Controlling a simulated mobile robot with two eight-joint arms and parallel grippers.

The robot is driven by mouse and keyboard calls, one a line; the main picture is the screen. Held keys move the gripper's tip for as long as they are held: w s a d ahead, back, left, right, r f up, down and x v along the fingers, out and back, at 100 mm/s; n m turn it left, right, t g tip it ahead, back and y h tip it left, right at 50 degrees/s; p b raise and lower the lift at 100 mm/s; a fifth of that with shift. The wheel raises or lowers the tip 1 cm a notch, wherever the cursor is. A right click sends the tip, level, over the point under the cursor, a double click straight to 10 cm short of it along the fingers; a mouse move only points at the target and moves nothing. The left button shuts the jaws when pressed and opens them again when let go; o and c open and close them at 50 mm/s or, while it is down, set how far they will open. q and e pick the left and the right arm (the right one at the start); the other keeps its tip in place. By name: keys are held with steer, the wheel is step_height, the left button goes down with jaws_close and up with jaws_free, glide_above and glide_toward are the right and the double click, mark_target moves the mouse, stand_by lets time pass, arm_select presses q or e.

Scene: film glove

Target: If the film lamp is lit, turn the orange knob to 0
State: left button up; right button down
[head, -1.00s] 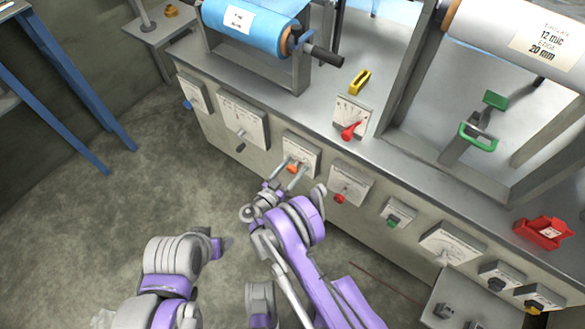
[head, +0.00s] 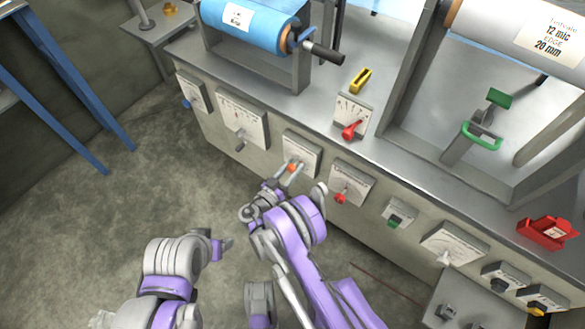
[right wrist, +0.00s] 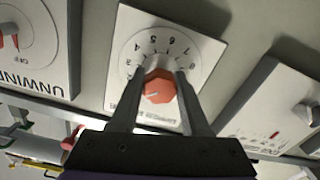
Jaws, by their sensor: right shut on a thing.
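The orange knob (head: 292,167) sits on a white dial plate (head: 304,151) on the machine's front panel. In the right wrist view the orange knob (right wrist: 159,90) is a faceted cap with a short pale mark, on a numbered dial plate (right wrist: 190,47). I cannot read which number the mark meets. My right gripper (head: 291,170) is shut on the knob, a finger on each side; its fingers (right wrist: 160,84) also show in the right wrist view. I cannot identify a film lamp.
A red knob (head: 341,197) on its own plate is right of the orange one, and a grey-knobbed plate (head: 243,120) is left. A red lever (head: 350,130) and a blue film roll (head: 243,24) are above. Open floor lies left.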

steer(key=n+b, duration=0.2)
steer(key=n, duration=0.3)
steer(key=shift+f, duration=0.1)
steer(key=shift+n+b, duration=1.05)
steer(key=shift+n, duration=1.45)
steer(key=shift+c, duration=1.9)
jaws_free()
